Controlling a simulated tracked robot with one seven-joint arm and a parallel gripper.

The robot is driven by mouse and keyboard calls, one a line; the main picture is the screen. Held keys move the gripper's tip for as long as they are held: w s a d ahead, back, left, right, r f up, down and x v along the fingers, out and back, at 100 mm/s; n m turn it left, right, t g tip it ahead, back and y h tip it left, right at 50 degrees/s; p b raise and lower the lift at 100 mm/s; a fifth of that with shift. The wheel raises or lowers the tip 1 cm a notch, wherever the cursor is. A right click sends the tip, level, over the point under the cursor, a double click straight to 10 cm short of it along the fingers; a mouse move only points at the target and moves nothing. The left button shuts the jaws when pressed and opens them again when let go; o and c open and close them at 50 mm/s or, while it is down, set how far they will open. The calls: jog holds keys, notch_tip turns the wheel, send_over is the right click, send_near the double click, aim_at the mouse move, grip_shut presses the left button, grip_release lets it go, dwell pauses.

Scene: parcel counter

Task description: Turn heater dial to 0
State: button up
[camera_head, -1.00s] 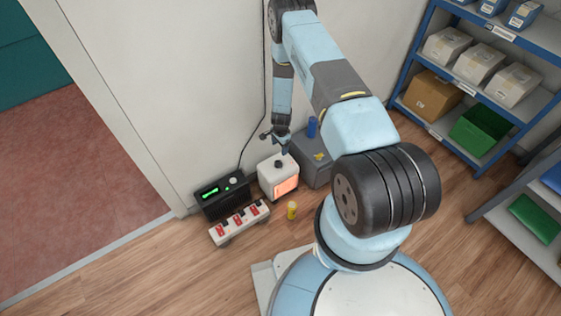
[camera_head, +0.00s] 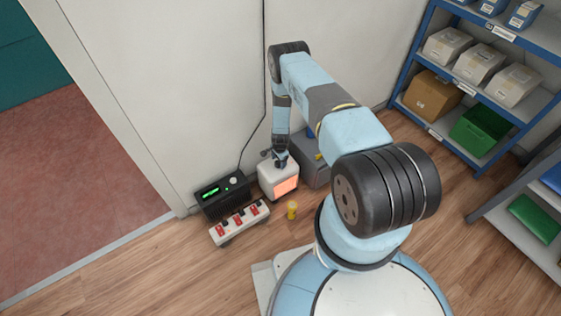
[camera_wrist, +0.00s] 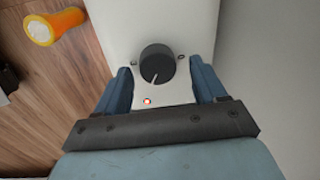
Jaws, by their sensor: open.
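The heater (camera_head: 279,183) is a small white box on the floor by the wall, with a glowing orange front panel. Its dark round dial (camera_wrist: 157,65) sits on the white top face in the wrist view, with a pale pointer line toward the lower part of the knob. Small marks lie beside the dial and a small lit dot lies below it. My gripper (camera_wrist: 160,82) is open, with one blue finger on each side of the dial and gaps to it. In the head view my gripper (camera_head: 281,161) hides the dial.
A black box with a green display (camera_head: 222,193) and a white strip with red switches (camera_head: 239,222) stand left of the heater. A grey box (camera_head: 314,170) is close on the right. The wall is behind.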

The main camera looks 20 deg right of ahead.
jog(key=shift+f, duration=0.4)
jog(key=shift+c, duration=0.4)
jog(key=shift+w, duration=0.1)
jog(key=c, duration=0.9)
jog(key=shift+d, duration=0.35)
jog(key=shift+c, duration=0.3)
jog(key=shift+a, duration=0.25)
jog(key=shift+w, duration=0.1)
